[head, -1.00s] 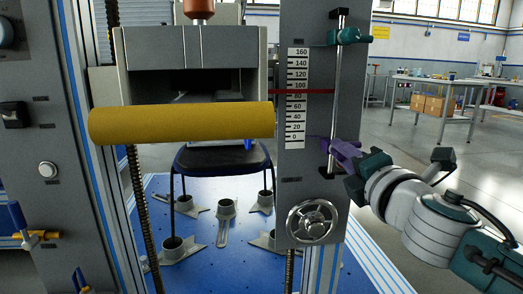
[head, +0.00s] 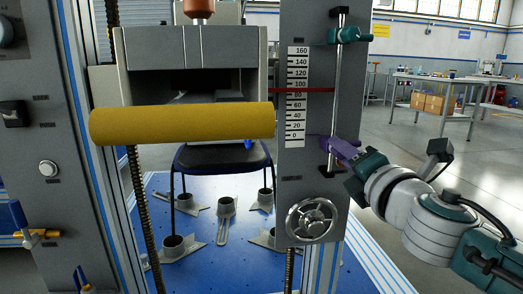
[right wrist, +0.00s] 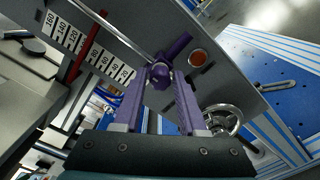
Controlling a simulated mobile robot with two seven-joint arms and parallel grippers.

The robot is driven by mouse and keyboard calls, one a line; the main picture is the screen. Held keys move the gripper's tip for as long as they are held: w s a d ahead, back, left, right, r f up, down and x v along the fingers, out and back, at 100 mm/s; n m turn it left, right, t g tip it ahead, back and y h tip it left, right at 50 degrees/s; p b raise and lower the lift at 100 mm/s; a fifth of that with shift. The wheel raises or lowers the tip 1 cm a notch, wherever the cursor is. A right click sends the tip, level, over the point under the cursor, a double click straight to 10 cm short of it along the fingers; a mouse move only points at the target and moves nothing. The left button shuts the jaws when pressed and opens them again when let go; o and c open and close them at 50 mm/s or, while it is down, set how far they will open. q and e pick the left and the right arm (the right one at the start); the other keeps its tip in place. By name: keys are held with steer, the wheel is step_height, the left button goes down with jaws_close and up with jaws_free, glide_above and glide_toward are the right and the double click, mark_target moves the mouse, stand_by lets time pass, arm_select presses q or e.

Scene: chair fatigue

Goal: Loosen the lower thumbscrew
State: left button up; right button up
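The lower thumbscrew (right wrist: 160,75) is a purple knob on a purple clamp at the lower part of a thin vertical rod. In the head view the clamp (head: 317,140) shows just right of the scale's zero end, and the knob is mostly hidden by my fingers. My right gripper (head: 342,149) reaches it from the right. In the right wrist view its purple fingers (right wrist: 160,82) stand apart, one on each side of the knob, with a narrow gap visible. I cannot tell whether either finger touches it. My left gripper is not in view.
A teal upper clamp (head: 350,36) holds the rod's top. A scale plate (head: 298,95) with a red pointer (head: 310,90) is beside it. A handwheel (head: 312,220) sits below. A yellow roller (head: 185,122) spans the left, above a chair (head: 220,156).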

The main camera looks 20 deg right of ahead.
steer(key=o, duration=0.3)
steer(key=v, duration=1)
steer(key=shift+p, duration=0.35)
steer(key=shift+d, duration=0.1)
